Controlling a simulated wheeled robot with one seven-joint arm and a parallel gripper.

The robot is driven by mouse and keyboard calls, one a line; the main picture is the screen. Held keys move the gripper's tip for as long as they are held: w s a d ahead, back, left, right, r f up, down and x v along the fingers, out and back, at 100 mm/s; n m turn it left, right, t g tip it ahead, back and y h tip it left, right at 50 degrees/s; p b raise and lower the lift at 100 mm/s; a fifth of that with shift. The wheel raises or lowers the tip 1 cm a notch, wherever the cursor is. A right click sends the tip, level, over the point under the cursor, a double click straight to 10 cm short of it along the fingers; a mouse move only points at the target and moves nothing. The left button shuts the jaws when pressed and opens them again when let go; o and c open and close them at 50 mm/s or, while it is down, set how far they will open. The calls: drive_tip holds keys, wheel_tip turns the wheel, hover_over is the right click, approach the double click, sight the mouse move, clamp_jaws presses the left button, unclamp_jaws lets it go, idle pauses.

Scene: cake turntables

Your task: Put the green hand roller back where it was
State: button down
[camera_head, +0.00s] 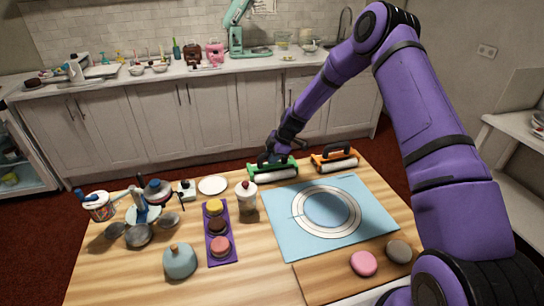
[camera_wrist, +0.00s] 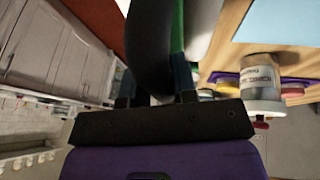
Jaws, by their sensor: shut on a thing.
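The green hand roller (camera_head: 272,171) is at the back edge of the wooden table, left of the orange hand roller (camera_head: 335,162). My gripper (camera_head: 277,153) is above it and shut on its black handle. In the wrist view the dark handle (camera_wrist: 150,45) lies between the fingers of my gripper (camera_wrist: 155,85), with a strip of the green frame (camera_wrist: 178,25) beside it. I cannot tell whether the roller touches the table or hangs just above it. My fingers partly hide its handle in the head view.
A blue mat (camera_head: 370,228) with a round turntable pattern lies right of centre. A purple tray (camera_head: 219,256) holds small cakes.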

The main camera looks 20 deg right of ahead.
drive_tip(key=shift+s+f, duration=0.1)
drive_tip(key=shift+f, duration=0.15)
drive_tip(key=shift+s+f, duration=0.2)
drive_tip(key=shift+f, duration=0.15)
drive_tip(key=c, duration=0.9)
unclamp_jaws()
drive_tip(key=shift+f, duration=0.1)
drive_tip(key=shift+w, duration=0.1)
